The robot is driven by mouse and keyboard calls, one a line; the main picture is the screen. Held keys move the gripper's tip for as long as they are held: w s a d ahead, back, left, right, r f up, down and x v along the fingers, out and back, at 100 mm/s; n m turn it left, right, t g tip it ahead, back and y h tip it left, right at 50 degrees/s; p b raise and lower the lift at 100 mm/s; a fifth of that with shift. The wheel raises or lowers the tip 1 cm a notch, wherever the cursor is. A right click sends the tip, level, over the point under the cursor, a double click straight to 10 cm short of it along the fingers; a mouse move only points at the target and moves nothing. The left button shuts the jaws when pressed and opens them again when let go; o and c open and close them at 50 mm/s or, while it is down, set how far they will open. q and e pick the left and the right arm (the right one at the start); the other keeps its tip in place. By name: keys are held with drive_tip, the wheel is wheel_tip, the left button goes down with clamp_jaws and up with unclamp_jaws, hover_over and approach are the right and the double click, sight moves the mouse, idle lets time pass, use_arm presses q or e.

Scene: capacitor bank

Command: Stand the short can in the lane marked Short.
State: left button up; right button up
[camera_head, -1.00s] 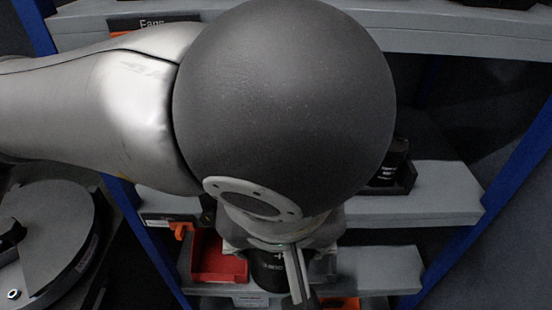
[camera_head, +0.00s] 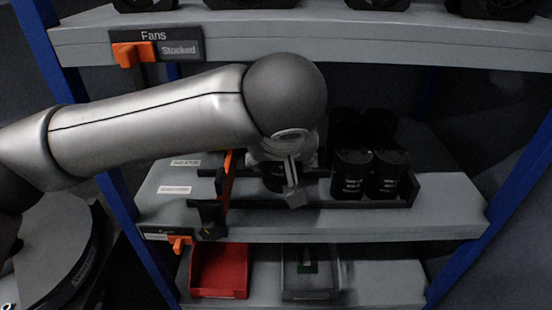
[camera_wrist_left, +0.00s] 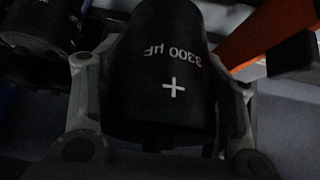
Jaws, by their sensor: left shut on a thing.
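A black can (camera_wrist_left: 170,75) with white "3300 µF" lettering and a plus sign fills the middle of the left wrist view. My left gripper (camera_wrist_left: 160,125) is shut on it, one finger on each side. In the head view the left gripper (camera_head: 282,180) is at the middle shelf, and the can (camera_head: 272,182) is mostly hidden behind it. Whether the can touches the shelf cannot be told. Black lane dividers (camera_head: 300,203) run along the shelf there. No label reading Short is legible. My right gripper is not in view.
Black cans (camera_head: 350,172) stand right of the gripper on the middle shelf (camera_head: 330,226). An orange bar (camera_head: 229,178) stands just left. Below are a red bin (camera_head: 219,272) and a grey bin (camera_head: 310,282). A Fans sign (camera_head: 155,42) hangs from the upper shelf.

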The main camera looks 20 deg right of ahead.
use_arm(q)
drive_tip(key=shift+w+d, duration=0.2)
drive_tip(key=shift+w, duration=0.35)
drive_tip(key=shift+w+d, duration=0.15)
drive_tip(key=shift+w, duration=0.35)
drive_tip(key=shift+w+f, duration=0.25)
drive_tip(key=shift+f, duration=1)
drive_tip(key=shift+w+d+f, duration=0.1)
drive_tip(key=shift+f, duration=0.35)
drive_tip(key=shift+w+d+f, duration=0.1)
drive_tip(key=shift+w+f, duration=0.1)
drive_tip(key=shift+f, duration=0.4)
drive_tip(key=shift+w+d+f, duration=0.1)
drive_tip(key=shift+w+f, duration=0.1)
drive_tip(key=shift+f, duration=0.35)
drive_tip(key=g, duration=0.1)
drive_tip(key=w+g+y+p, duration=0.1)
drive_tip(key=g, duration=0.1)
drive_tip(key=shift+w+d+r, duration=0.15)
drive_tip(key=shift+r, duration=0.05)
drive_tip(key=shift+f, duration=0.85)
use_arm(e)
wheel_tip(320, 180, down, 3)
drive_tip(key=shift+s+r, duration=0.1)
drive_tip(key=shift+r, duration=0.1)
